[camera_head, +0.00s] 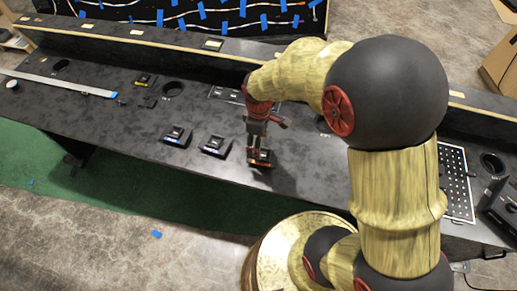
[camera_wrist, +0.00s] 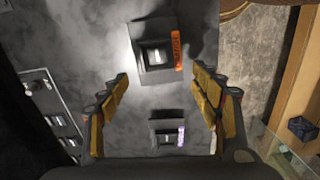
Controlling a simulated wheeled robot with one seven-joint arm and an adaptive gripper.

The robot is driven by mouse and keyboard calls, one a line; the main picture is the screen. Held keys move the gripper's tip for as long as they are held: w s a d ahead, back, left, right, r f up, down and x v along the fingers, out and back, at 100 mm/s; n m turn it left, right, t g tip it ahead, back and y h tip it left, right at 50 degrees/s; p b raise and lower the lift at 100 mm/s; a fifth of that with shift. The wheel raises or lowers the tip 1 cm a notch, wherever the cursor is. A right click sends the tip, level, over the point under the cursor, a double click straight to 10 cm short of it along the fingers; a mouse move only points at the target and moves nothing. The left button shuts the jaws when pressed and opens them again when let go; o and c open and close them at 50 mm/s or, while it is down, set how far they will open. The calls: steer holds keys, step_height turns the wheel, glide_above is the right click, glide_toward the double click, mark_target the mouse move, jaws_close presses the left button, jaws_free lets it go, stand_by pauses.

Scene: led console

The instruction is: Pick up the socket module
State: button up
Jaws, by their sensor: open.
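Several small black square modules lie on the dark console top. One has an orange label (camera_head: 260,159), one a purple-white label (camera_head: 215,147), one a blue label (camera_head: 177,136). I cannot read which is the socket module. My gripper (camera_head: 258,150) points down over the orange-labelled one. In the wrist view the open yellow-padded fingers (camera_wrist: 160,80) are empty. The orange-labelled module (camera_wrist: 154,56) shows just beyond the fingertips, and the purple-labelled module (camera_wrist: 166,138) shows lower, between the fingers. The blue-labelled one is outside the wrist view.
The console top (camera_head: 100,110) has round holes (camera_head: 173,89) and a long light strip (camera_head: 60,84) at left. A perforated white-edged panel (camera_head: 455,180) is at right. A panel with slots (camera_wrist: 55,115) lies left in the wrist view. The console's front edge is close to the modules.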

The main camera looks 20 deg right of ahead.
mark_target(262, 155)
steer(key=shift+d+n, duration=0.1)
steer(key=shift+n, duration=0.4)
steer(key=shift+f, duration=0.15)
step_height(262, 155, down, 2)
steer(key=shift+f+b, duration=0.2)
steer(key=shift+b, duration=0.3)
steer(key=f, duration=0.1)
steer(key=f+b, duration=0.1)
steer(key=f, duration=0.1)
steer(key=f+b, duration=0.1)
steer(key=f, duration=0.1)
steer(key=shift+s+d, duration=0.25)
steer(key=shift+d, duration=0.15)
steer(key=c, duration=0.3)
steer(key=c, duration=0.6)
